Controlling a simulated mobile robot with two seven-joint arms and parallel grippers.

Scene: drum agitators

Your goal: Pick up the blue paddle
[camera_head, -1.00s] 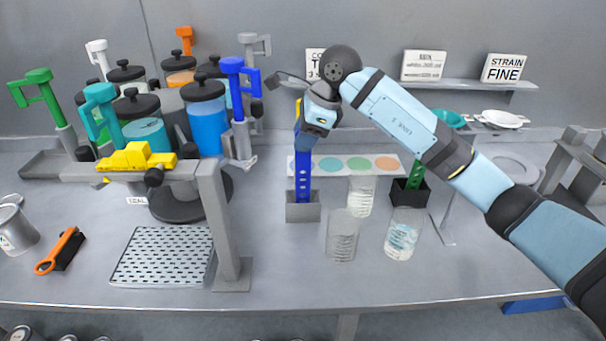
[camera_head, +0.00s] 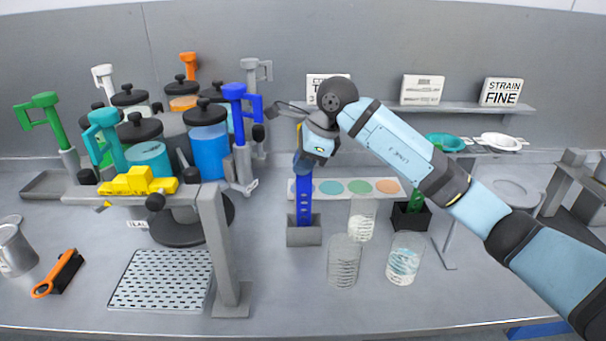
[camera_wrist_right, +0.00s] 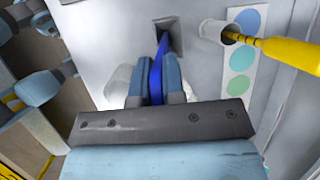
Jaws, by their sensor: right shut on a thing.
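The blue paddle (camera_head: 304,198) is a flat upright strip with holes, standing in a small grey square holder (camera_head: 304,236) on the bench. My right gripper (camera_head: 303,163) is shut on its upper part from above. In the right wrist view the blue paddle (camera_wrist_right: 158,58) runs between the two fingers (camera_wrist_right: 158,84) down to the dark holder opening (camera_wrist_right: 168,30). The top of the paddle is hidden by the gripper. The paddle's lower end is still inside the holder. My left gripper is not in view.
Clear cups (camera_head: 344,262) stand in front and right of the holder. A green paddle in a black holder (camera_head: 410,217) is further right. A yellow handle (camera_wrist_right: 285,50) leans from a white cup close by. The rack with drums (camera_head: 207,140) stands left. A perforated tray (camera_head: 162,280) lies front left.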

